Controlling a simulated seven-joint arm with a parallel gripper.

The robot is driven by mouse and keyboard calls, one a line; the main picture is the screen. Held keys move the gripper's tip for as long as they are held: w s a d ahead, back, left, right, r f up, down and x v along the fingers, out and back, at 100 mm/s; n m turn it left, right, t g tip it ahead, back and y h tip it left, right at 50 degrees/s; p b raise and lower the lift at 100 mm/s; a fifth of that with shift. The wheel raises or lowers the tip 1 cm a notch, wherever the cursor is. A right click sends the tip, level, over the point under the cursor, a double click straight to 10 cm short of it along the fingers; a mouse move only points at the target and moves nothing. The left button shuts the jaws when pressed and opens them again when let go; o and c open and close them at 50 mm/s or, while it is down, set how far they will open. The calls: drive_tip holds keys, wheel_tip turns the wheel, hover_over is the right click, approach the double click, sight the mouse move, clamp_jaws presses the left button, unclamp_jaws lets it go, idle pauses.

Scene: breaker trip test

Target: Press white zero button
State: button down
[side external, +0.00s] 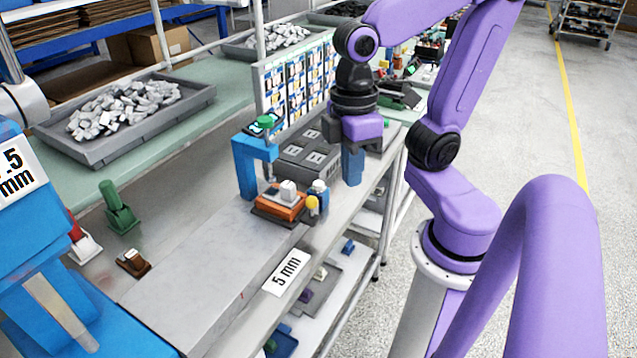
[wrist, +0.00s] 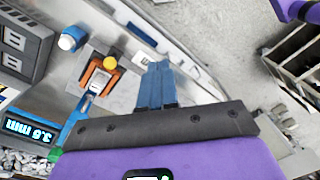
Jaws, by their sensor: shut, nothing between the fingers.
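A small white-capped button on a blue base (wrist: 68,42) stands beside the grey block in the wrist view. What looks like the same white cap (side external: 319,186) shows behind the yellow knob in the side view. No zero mark is readable on it. My gripper (side external: 353,168) points down with its blue fingers together, to the right of the button and apart from it. In the wrist view my gripper (wrist: 158,72) is shut and empty, over the bench's edge area. An orange fixture (side external: 278,206) with a yellow knob (side external: 311,203) sits near the button.
A blue bracket (side external: 245,168) carries a display (wrist: 30,133) with a green knob (side external: 267,121). A grey block with sockets (side external: 305,162) stands behind the fixture. A grey tray of pale parts (side external: 175,95) is at left. The grey plate in front (side external: 215,255) is clear.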

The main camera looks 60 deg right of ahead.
drive_tip(key=w+d+m+t+y, duration=0.1)
drive_tip(key=w+d+m+y, duration=0.2)
drive_tip(key=w+m, duration=0.6)
drive_tip(key=w+d+m+y, duration=0.3)
drive_tip(key=w+m, duration=0.4)
drive_tip(key=m, duration=0.3)
drive_tip(key=s+d+m+t, duration=0.2)
drive_tip(key=d+m+t, duration=0.5)
drive_tip(key=d+m, duration=0.25)
drive_tip(key=shift+s+a+f, duration=0.1)
drive_tip(key=shift+s+f, duration=0.05)
drive_tip(key=shift+f, duration=2.7)
drive_tip(key=shift+g, duration=0.3)
